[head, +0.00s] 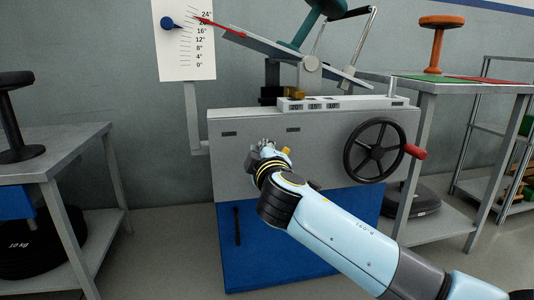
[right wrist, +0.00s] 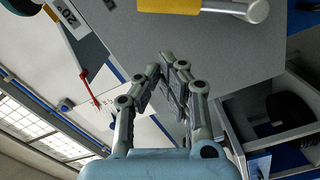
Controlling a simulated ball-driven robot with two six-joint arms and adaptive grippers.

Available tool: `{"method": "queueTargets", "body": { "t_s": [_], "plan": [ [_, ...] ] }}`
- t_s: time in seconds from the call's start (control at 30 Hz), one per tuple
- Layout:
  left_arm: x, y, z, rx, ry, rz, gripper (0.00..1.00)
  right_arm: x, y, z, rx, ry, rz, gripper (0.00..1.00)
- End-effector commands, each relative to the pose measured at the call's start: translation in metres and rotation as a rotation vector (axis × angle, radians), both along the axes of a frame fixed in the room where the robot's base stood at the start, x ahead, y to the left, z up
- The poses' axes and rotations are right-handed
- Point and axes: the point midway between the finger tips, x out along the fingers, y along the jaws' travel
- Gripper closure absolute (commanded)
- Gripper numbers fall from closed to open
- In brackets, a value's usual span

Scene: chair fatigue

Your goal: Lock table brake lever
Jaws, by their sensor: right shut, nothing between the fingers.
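A lever with a yellow grip, which looks like the brake lever (right wrist: 200,6), shows at the top of the right wrist view, cut off by the frame edge. It has a pale rounded end. In the head view only a small yellow part (head: 287,150) shows beside my right gripper, on the front of the grey machine. My right gripper (head: 262,147) is in front of the machine's upper left face. Its fingers (right wrist: 167,72) are shut and empty, apart from the yellow grip. The tilting table (head: 268,46) is tilted and carries a teal stool. My left gripper is not in view.
A black handwheel (head: 374,151) with a red knob is on the machine's right. A dial board (head: 184,50) with a red pointer stands at the back left. Side tables stand left (head: 60,155) and right (head: 470,87), holding a black stool and an orange stool.

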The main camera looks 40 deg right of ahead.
Motion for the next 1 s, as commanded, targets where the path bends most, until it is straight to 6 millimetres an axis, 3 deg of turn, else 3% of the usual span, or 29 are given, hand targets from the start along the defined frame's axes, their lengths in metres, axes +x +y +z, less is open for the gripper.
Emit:
{"method": "queueTargets", "body": {
  "t_s": [0.03,0.3,0.5,1.0],
  "plan": [
    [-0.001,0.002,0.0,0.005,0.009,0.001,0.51,0.005,0.0,0.012,0.001,-0.007,0.001,1.0],
    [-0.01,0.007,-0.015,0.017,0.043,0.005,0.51,-0.052,0.037,0.006,0.006,0.001,0.001,1.0],
    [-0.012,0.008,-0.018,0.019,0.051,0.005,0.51,-0.074,0.052,0.006,0.002,0.0,0.0,1.0],
    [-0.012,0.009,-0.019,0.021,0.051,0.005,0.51,-0.08,0.056,0.007,0.0,-0.001,0.002,1.0]
  ]
}}
